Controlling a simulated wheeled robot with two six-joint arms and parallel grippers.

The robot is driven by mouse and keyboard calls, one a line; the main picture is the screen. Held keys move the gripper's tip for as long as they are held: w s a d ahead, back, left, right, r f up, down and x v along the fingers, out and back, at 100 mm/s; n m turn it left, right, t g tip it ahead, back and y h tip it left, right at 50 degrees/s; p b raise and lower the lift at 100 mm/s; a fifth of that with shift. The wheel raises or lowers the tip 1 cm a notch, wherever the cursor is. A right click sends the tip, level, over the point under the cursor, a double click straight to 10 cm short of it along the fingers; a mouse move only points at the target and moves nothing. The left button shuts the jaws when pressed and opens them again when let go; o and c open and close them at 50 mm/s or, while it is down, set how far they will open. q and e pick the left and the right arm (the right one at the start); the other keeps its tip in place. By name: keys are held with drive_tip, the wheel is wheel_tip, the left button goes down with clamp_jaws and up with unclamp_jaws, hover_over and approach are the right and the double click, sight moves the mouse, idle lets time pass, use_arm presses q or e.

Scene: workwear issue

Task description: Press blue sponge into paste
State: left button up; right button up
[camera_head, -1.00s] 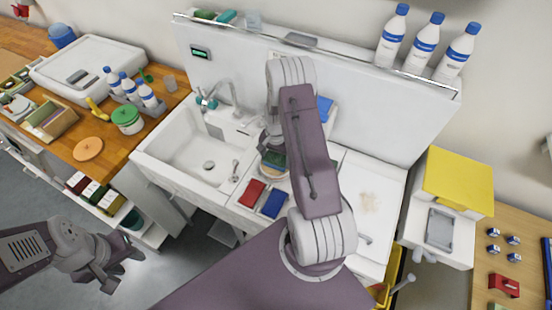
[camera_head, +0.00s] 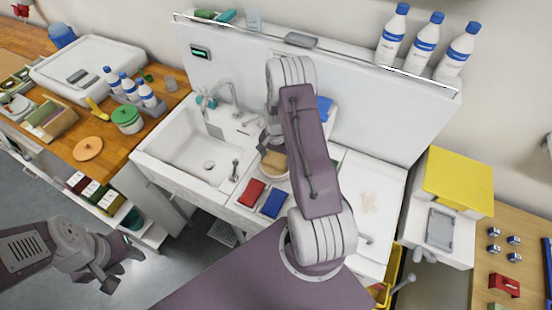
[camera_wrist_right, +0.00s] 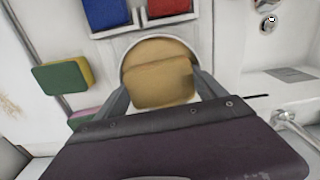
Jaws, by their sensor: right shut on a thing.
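My right gripper (camera_wrist_right: 160,84) is shut on a tan, block-shaped thing (camera_wrist_right: 160,88) over a round pale dish (camera_wrist_right: 126,60). In the head view the tan patch (camera_head: 273,161) shows beside my right arm, which hides much of the gripper. A blue block (camera_head: 273,204) lies in front of the dish, next to a red block (camera_head: 251,192); the wrist view shows the blue one (camera_wrist_right: 107,12) at the top. My left gripper (camera_head: 120,269) is open and empty over the floor.
A green-and-yellow sponge (camera_wrist_right: 62,77) lies beside the dish. The sink basin (camera_head: 185,150) with its tap (camera_head: 232,95) is left of it. A white tray surface (camera_head: 372,190) with a tan smear lies right. Bottles (camera_head: 425,42) stand on the back ledge.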

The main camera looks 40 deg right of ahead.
sight(276, 158)
wheel_tip(276, 158, up, 7)
drive_tip(key=p, duration=0.5)
idle(0.8)
